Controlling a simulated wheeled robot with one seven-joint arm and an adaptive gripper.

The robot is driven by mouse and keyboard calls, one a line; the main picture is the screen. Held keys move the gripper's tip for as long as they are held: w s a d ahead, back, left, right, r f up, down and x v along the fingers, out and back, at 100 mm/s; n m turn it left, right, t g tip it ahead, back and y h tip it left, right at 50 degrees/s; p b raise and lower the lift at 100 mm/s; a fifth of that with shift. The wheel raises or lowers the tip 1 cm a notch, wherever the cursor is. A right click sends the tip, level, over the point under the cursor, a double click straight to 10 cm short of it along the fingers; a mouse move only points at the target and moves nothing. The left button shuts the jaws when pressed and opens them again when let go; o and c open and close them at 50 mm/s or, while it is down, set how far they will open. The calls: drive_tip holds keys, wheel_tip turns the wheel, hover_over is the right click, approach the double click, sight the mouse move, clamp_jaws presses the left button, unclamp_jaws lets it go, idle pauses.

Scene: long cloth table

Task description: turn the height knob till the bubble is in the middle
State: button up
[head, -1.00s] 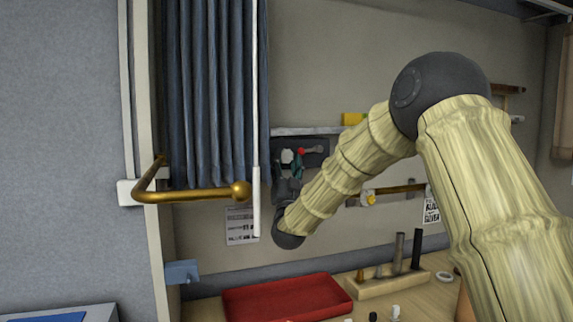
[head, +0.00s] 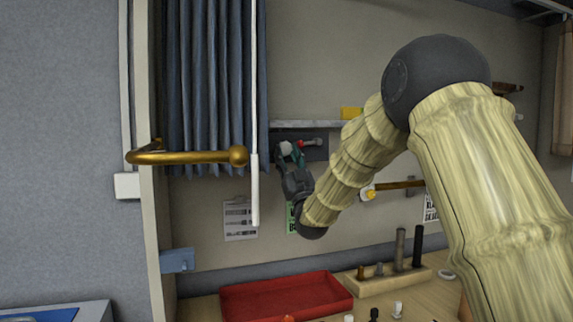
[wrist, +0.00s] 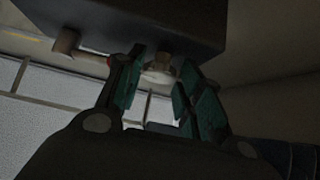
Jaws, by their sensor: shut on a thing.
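A dark box (head: 316,150) is fixed to the wall under a grey shelf, with a pale round knob (head: 286,148) at its left and a red-tipped lever (head: 310,142) beside it. My gripper (head: 292,152) reaches up to the box from below, its hand tilted. In the wrist view, the teal-padded fingers of my gripper (wrist: 161,88) stand either side of a pale knob (wrist: 160,74) under the box (wrist: 140,22). The gripper is shut on this knob. I cannot make out any bubble; a yellow block (head: 351,113) lies on the shelf, too small to read.
A brass rail (head: 190,157) with a ball end juts out at the left, before a blue curtain (head: 210,90). Below are a red tray (head: 285,297) and a wooden block (head: 375,287) with upright pegs.

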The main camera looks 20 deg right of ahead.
idle(0.3)
drive_tip(key=o, duration=1)
drive_tip(key=shift+s+f, duration=0.1)
drive_tip(key=shift+s, duration=0.05)
drive_tip(key=v, duration=0.7)
drive_tip(key=shift+s+f, duration=0.25)
drive_tip(key=shift+d, duration=0.15)
